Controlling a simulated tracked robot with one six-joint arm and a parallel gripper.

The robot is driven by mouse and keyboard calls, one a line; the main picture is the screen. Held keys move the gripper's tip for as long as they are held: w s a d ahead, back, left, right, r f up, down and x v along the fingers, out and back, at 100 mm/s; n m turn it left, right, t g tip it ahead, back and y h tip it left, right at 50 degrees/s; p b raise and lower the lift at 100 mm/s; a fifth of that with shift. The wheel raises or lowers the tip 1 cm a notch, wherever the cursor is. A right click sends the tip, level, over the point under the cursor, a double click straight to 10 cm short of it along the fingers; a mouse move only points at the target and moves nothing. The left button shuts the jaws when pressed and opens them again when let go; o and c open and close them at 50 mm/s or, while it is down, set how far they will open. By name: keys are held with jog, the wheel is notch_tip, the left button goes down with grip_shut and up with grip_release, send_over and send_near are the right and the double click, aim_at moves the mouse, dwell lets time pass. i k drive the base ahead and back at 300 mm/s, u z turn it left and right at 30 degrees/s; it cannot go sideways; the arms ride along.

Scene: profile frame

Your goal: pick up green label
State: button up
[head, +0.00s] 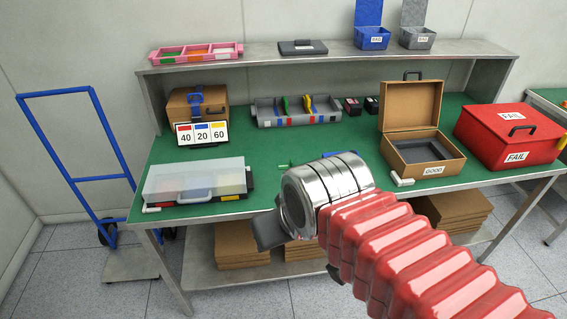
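My arm, in a red ribbed sleeve with a shiny metal wrist, reaches in from the lower right in the head view. My gripper (270,230) shows only as a dark grey part below the wrist, at the table's front edge; whether it is open or shut is hidden. A small green item (284,165) lies on the green table top just behind the wrist, partly covered by it; I cannot tell whether it is the green label. Another upright green piece (284,105) stands in the grey tray (264,113) at the back, near yellow ones.
A clear-lidded case (195,178) stands at the front left, with a 40-20-60 sign (202,134) behind it. An open brown GOOD box (425,150) and a red FAIL box (508,135) stand on the right. A raised shelf (350,51) spans the back.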

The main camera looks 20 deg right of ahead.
aim_at(281, 165)
jog(key=i, duration=0.9)
jog(key=z, duration=0.05)
